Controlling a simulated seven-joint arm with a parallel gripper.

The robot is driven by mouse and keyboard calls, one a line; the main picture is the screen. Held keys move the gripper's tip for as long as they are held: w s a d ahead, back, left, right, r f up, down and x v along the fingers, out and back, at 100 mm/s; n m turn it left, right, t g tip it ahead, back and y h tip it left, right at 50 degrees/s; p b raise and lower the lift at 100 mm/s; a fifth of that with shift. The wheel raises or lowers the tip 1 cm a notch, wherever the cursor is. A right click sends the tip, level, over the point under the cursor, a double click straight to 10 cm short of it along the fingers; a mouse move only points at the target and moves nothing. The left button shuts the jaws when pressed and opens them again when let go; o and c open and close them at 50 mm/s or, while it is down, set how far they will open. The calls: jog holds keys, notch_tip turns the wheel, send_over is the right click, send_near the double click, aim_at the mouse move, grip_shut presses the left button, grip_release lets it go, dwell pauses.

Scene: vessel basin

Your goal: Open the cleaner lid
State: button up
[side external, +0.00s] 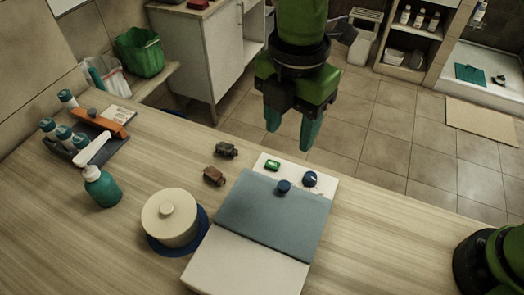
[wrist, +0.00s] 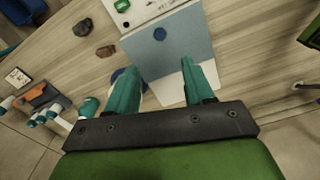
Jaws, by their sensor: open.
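The cleaner is a flat white box (side external: 244,266) on the wooden table, with a blue-grey lid (side external: 270,214) lying shut over its middle. A dark blue round knob (side external: 284,187) stands on the lid near its far edge. In the wrist view the lid (wrist: 172,52) and its knob (wrist: 160,34) show just beyond my fingertips. A green button or display (side external: 273,165) and a dark dial (side external: 310,179) sit on the far strip of the box. My gripper (side external: 292,136) is open and empty, pointing down in the air above the table, apart from the lid. Its teal fingers also show in the wrist view (wrist: 160,68).
A cream lidded pot (side external: 170,217) on a blue base stands left of the cleaner. A teal bottle (side external: 101,186) and a dark tray (side external: 84,150) of bottles are farther left. Two small brown objects, one nearer (side external: 214,176) and one farther (side external: 227,150), lie near the far edge.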

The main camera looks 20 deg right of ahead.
aim_at(284, 184)
notch_tip(284, 184, down, 15)
jog(key=shift+r, duration=0.2)
grip_shut()
dwell(0.4)
